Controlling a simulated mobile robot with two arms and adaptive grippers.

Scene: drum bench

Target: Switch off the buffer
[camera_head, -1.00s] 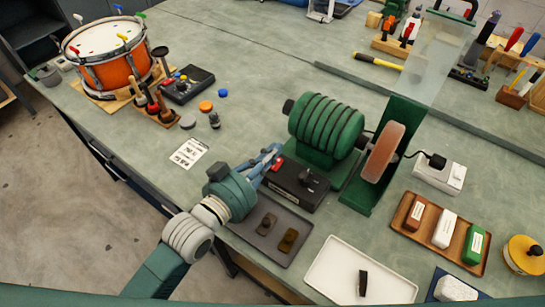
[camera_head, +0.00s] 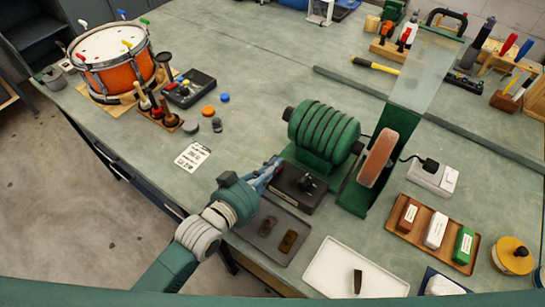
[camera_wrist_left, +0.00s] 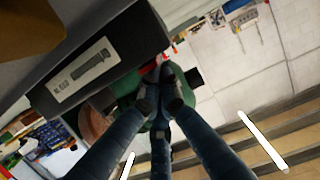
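The buffer (camera_head: 322,130) is a green ribbed motor with a tan wheel (camera_head: 377,158) on its right. A black control box (camera_head: 300,189) with a knob on top stands in front of the motor. My left gripper (camera_head: 274,168) is at the box's left end, its blue fingers close together and largely hiding the red switch there. In the left wrist view my gripper's fingertips (camera_wrist_left: 160,85) meet beside the black box (camera_wrist_left: 100,65), which bears a white label. Whether they touch the switch I cannot tell. My right gripper is not in view.
A dark tray with two small blocks (camera_head: 288,241) lies in front of the box. A white tray (camera_head: 335,274) and a wooden tray of bars (camera_head: 408,235) are at right. A white card (camera_head: 193,156) lies left. A drum (camera_head: 115,58) stands far left.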

